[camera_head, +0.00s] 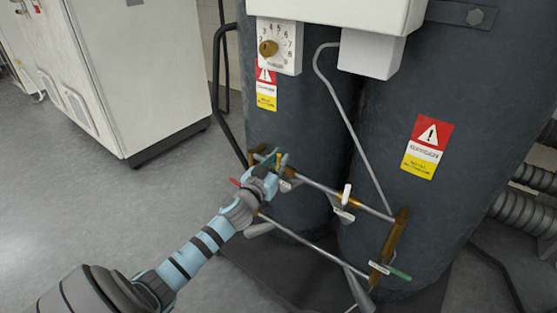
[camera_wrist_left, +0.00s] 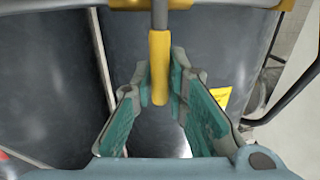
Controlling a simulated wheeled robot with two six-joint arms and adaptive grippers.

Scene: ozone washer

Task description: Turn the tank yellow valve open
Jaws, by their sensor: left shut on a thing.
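The tank's yellow valve handle (camera_wrist_left: 159,70) hangs down from a grey stem in the left wrist view, with its lower end between my fingers. In the head view a small part of the yellow handle (camera_head: 283,161) shows at the left end of the pipe frame, in front of the dark tank. My left gripper (camera_wrist_left: 161,88) is closed around the handle, with teal pads on both sides. In the head view my left gripper (camera_head: 274,165) hides most of the valve. My right gripper is not in view.
Other valve handles sit on the frame: a red one (camera_head: 235,183), a white one (camera_head: 346,194) and a green one (camera_head: 399,272). Two dark tanks (camera_head: 450,90) stand behind the pipes. A white cabinet (camera_head: 140,70) stands at the left. The floor (camera_head: 110,210) between is clear.

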